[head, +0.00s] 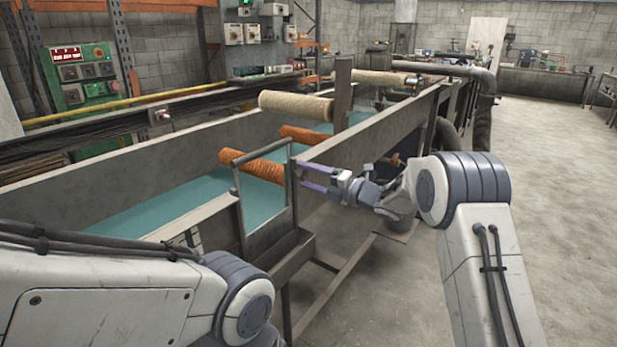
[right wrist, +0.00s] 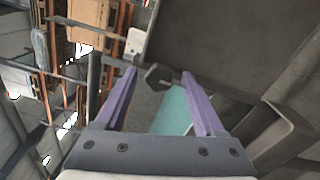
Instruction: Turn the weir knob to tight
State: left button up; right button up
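My right gripper (head: 302,177) reaches from the right to the near end of the tank, beside the upright of the metal weir frame (head: 237,190). In the right wrist view its two purple fingers (right wrist: 159,76) are spread apart. A small dark, hexagonal piece, probably the weir knob (right wrist: 157,77), shows between the fingertips; the fingers do not appear closed on it. I cannot make out the knob or its setting in the head view. My left arm crosses the lower left, and its gripper is out of the picture.
The long metal tank (head: 110,190) holds teal water (head: 140,215). Orange rollers (head: 252,167) and a cream roller (head: 296,105) lie across it. A green control panel (head: 85,80) stands at the back left. The concrete floor (head: 560,190) on the right is clear.

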jog(key=v, duration=1)
jog(key=shift+s+d, duration=0.15)
jog(key=shift+d, duration=0.05)
jog(key=s+a+m+h, duration=0.6)
jog(key=m+h, duration=0.3)
jog(key=m, duration=0.4)
jog(key=s+d+f+m+g+h, duration=0.15)
jog(key=s+f+m+g, duration=0.4)
jog(key=s, duration=1.25)
jog(key=s+f+m+g+h, duration=0.35)
jog(key=s+m+g, duration=0.2)
jog(key=s, duration=1.35)
notch_tip(320, 180, up, 23)
jog(key=p, duration=2.2)
jog(key=shift+f+p, duration=0.25)
jog(key=shift+p, duration=0.15)
